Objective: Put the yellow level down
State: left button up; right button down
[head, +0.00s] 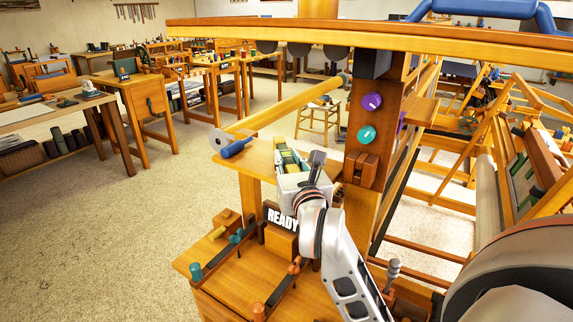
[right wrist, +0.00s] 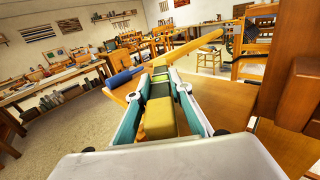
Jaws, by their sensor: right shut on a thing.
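The yellow level (right wrist: 158,118) is a yellow block with dark green sections along its length. In the right wrist view it lies between the two teal-lined fingers of my right gripper (right wrist: 160,92), pointing away from the wrist. In the head view the level (head: 287,160) shows at the tips of my right gripper (head: 290,168), over or beside a small wooden shelf (head: 240,152) on the loom. I cannot tell whether it touches the shelf. The gripper hides its near end. My left gripper is not in view.
A blue-handled tool (head: 236,147) lies on the shelf's left part. A wooden pole (head: 290,107) runs behind it. The loom post (head: 362,195) with purple and teal knobs stands close right. Below are a READY sign (head: 283,218) and a bench with pegs (head: 225,270).

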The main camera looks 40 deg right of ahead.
jog(key=shift+f, duration=0.4)
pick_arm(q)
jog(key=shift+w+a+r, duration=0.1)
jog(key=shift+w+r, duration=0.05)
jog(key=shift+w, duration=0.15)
pick_arm(e)
jog(key=shift+r, duration=0.1)
jog(key=c, duration=1.8)
grip_release()
jog(key=shift+f, duration=0.2)
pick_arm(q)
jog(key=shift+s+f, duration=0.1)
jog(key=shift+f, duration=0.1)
